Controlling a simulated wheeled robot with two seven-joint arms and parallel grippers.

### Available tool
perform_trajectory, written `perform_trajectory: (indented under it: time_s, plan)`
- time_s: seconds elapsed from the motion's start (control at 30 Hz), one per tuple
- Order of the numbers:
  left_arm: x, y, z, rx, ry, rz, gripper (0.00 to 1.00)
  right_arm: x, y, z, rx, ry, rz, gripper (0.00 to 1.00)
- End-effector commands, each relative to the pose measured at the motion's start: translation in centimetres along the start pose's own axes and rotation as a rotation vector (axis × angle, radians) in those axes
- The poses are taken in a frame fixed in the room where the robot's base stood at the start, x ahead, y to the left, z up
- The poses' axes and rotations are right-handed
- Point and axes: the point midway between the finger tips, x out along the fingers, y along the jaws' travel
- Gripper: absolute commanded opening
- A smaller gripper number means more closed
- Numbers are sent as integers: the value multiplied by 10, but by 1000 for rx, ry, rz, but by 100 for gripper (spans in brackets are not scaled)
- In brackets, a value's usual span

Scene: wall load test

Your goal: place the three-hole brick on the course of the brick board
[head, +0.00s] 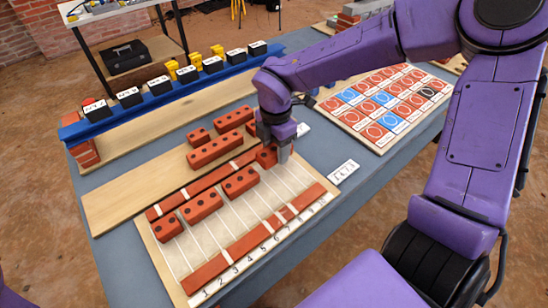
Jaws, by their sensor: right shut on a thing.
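The brick board (225,232) lies on the table, with numbers along its front edge and thin lines running across it. A red course strip (205,183) runs along its back, and another red strip (250,240) along its front. Several holed red bricks stand in a row on the board: one at the left (168,227), one in the middle (202,204) and one farther right (240,181). My right gripper (275,150) points down at the row's right end, shut on a red brick (266,158). The gripper partly hides this brick, so its holes cannot be counted. My left gripper is out of view.
More holed red bricks (215,150) lie on a wooden plank (135,190) behind the board. A blue rail (160,100) with labelled cards stands farther back. A card panel (385,105) is at the right, and a small white card (344,171) lies on the grey table (330,235).

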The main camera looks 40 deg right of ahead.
Motion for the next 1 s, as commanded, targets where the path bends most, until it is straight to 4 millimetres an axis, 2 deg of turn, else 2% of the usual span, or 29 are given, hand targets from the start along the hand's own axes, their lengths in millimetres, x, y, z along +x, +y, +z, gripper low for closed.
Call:
perform_trajectory:
  time_s: [0.13,0.3,0.67,0.7,1.0]
  plan:
    - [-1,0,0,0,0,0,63,16,9,2,-1,-1,-3,11]
    - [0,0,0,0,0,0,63,40,8,1,0,0,-1,11]
    - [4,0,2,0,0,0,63,45,8,1,-1,1,1,11]
    - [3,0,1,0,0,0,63,44,8,2,-1,0,0,62]
    - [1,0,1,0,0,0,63,42,8,2,-1,0,0,63]
